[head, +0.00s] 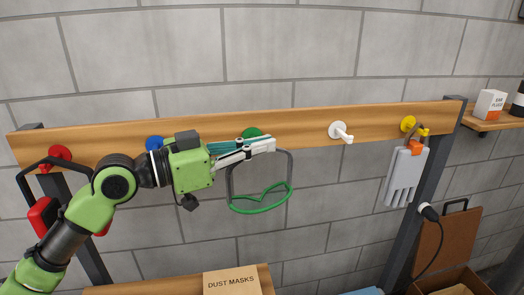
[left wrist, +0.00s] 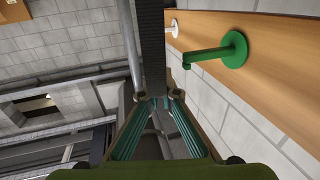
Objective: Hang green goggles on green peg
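The green goggles (head: 262,207) hang in the air from my left gripper (head: 268,146) by their dark strap, in front of the grey wall and below the board. The strap (left wrist: 150,45) also shows in the left wrist view, running up from between the teal fingers of the left gripper (left wrist: 162,98), which are shut on it. The green peg (head: 251,132) sticks out of the wooden board, just behind the left gripper and partly hidden by it in the head view. In the left wrist view the green peg (left wrist: 233,50) is bare, to the right of the strap. My right gripper is out of view.
The wooden board (head: 300,125) also bears an empty blue peg (head: 153,143) and an empty white peg (head: 340,132). Red earmuffs (head: 42,215) hang at the red peg (head: 59,153). Grey gloves (head: 405,175) hang at the yellow peg (head: 408,123). A dust mask box (head: 232,282) stands below.

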